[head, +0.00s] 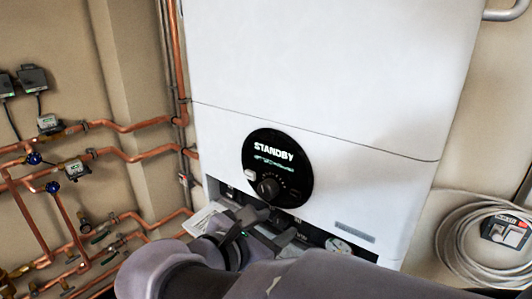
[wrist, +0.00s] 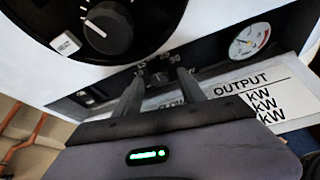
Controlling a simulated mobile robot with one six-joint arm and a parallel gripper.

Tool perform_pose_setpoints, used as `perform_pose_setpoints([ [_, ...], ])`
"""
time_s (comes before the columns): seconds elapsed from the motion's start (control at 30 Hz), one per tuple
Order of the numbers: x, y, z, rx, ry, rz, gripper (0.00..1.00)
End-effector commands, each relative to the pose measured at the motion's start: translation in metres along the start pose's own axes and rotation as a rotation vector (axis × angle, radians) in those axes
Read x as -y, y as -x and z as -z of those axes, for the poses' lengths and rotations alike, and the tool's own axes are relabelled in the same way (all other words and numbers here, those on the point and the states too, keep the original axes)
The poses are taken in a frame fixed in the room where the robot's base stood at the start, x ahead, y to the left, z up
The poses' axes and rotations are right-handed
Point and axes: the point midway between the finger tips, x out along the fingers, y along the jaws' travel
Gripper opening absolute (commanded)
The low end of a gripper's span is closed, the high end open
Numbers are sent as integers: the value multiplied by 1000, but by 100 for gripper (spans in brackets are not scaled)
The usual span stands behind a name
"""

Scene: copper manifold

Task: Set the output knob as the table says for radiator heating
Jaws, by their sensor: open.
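The white boiler (head: 320,70) carries a round black panel (head: 300,160) reading STANDBY, with a dark knob (head: 268,187) on it. That larger knob also shows at the top of the wrist view (wrist: 108,28), with a white pointer line. Below is a dark control strip with small scale numbers (wrist: 140,70); the output knob there is not clear, being dark and close between my fingertips. My gripper (wrist: 160,76) is open, its two fingers reaching to this strip. A white table card headed OUTPUT (wrist: 268,82) shows several kW entries; its row names and values are hidden by my gripper.
A round pressure gauge (wrist: 250,40) sits right of my fingers on the strip. A white button (wrist: 65,43) is at the left of the round panel. Copper pipes (head: 140,124) run along the left wall. A coiled grey hose (head: 455,240) hangs at right.

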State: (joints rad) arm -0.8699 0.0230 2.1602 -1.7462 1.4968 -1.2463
Motion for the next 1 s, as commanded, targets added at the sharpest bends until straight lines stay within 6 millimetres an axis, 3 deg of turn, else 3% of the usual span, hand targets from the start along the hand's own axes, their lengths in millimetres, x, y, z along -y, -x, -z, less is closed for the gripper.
perform_pose_setpoints([
  [0.2,0,0,0,0,0,0,48],
  [0.47,0,0,0,0,0,0,0],
  [0.77,0,0,0,0,-25,-10,0],
  [1.0,2,-1,3,0,-146,-61,0],
])
